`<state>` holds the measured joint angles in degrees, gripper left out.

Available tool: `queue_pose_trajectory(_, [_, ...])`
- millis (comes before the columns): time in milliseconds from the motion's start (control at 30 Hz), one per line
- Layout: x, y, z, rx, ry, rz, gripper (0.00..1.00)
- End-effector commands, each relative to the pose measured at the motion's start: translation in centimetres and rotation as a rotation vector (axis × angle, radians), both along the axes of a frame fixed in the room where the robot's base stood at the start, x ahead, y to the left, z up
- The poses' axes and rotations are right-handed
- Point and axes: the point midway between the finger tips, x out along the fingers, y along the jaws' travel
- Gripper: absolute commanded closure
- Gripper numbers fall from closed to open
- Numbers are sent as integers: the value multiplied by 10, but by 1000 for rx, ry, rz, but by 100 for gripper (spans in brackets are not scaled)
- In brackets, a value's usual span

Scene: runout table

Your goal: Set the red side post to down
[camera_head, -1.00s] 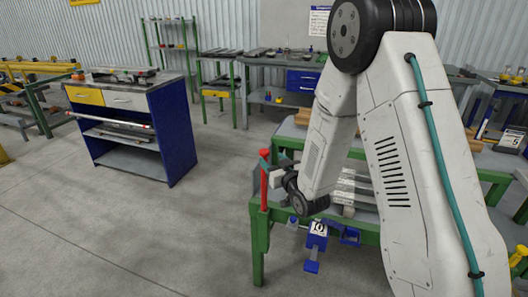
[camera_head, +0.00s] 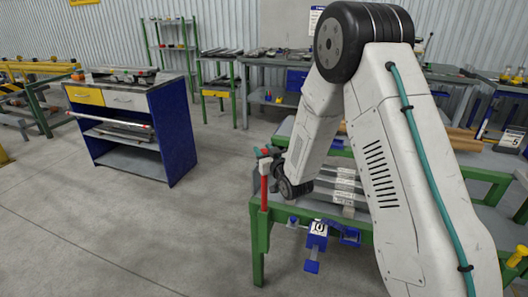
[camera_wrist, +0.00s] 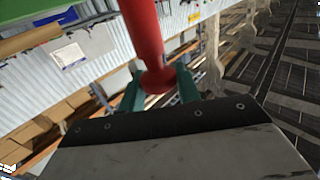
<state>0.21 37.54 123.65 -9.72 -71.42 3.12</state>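The red side post (camera_head: 264,192) stands upright at the near left corner of the green table frame in the head view. A small red cap shows above my gripper (camera_head: 270,162), which is at the upper part of the post. In the wrist view the red post (camera_wrist: 145,35) comes down from the top and ends in a wider rounded cap between the two teal fingers of my gripper (camera_wrist: 160,88). The fingers lie on both sides of the cap. Whether they press on it cannot be told.
The green-framed table (camera_head: 258,245) carries grey bars (camera_head: 344,190). A blue clamp-like part (camera_head: 316,240) with a white label hangs at its front edge. A blue cabinet (camera_head: 170,135) stands to the left with open floor between. Benches line the back wall.

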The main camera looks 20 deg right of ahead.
Motion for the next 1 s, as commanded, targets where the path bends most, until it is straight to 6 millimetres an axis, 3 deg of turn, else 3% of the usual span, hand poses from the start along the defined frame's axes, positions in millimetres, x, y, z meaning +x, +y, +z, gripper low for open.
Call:
queue_pose_trajectory(233, [0, 0, -5, 0, 1, 0, 100])
queue_pose_trajectory(367, [0, 0, -23, 0, 4, 0, 100])
queue_pose_trajectory(800, [-1, 0, -137, -1, 4, 0, 100])
queue_pose_trajectory(1000, [-1, 0, -177, 1, 3, 0, 100])
